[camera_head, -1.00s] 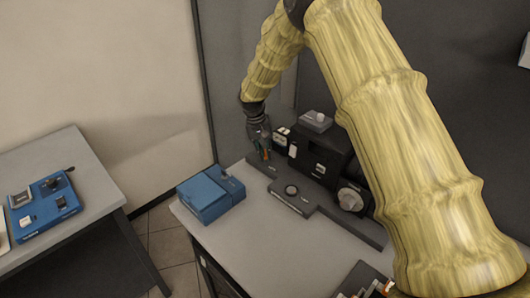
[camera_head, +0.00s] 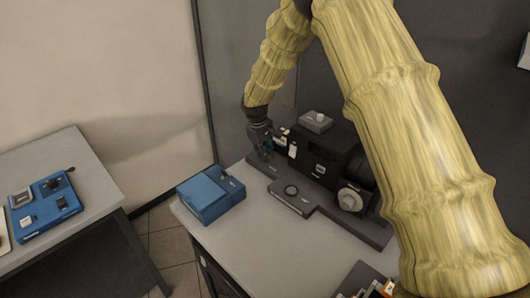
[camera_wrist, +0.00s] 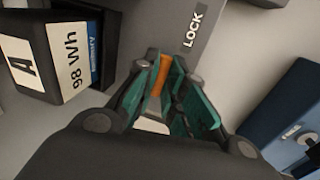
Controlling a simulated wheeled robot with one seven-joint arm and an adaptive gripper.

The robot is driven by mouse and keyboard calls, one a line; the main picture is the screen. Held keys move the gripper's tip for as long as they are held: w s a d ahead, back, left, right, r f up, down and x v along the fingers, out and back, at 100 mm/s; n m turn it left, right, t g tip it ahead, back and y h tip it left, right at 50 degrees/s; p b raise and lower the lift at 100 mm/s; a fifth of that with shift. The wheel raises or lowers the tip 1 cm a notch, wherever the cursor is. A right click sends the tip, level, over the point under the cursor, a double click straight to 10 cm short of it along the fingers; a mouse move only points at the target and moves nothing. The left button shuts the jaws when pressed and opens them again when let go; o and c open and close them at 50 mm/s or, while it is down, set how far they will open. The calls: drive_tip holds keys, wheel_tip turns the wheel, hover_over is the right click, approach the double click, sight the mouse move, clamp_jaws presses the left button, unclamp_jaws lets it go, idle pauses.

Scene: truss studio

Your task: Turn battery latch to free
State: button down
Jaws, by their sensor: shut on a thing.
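The orange battery latch (camera_wrist: 160,77) shows as a narrow orange strip between my fingertips in the wrist view. My gripper (camera_wrist: 168,66) is shut on it, and its teal finger pads hide much of the latch. A white LOCK label (camera_wrist: 193,27) lies on the grey plate just beyond the fingertips. The battery (camera_wrist: 72,55), a dark block marked "A" and "98 Wh", is at the upper left, apart from the fingers. In the head view, my gripper (camera_head: 265,150) is low at the left end of the dark camera rig (camera_head: 325,158), and the latch cannot be made out there.
A blue case (camera_head: 210,194) stands on the grey table, left of the rig; it also shows in the wrist view (camera_wrist: 290,115). A flat dark plate (camera_head: 293,200) with a round knob lies before the rig. Another table (camera_head: 75,225) stands left.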

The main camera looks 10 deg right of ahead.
drive_tip(key=shift+w+a+r+n, duration=0.1)
drive_tip(key=shift+w+r+n, duration=0.1)
drive_tip(key=shift+r+n, duration=0.1)
drive_tip(key=c, duration=1.7)
unclamp_jaws()
drive_tip(key=shift+o, duration=1)
drive_tip(key=shift+a+f, duration=0.1)
drive_tip(key=shift+f, duration=0.1)
drive_tip(key=shift+s+r, duration=0.1)
wheel_tip(320, 180, up, 12)
drive_tip(key=s+a, duration=0.1)
drive_tip(key=shift+a+f, duration=0.2)
drive_tip(key=shift+a, duration=0.2)
drive_tip(key=shift+s, duration=0.1)
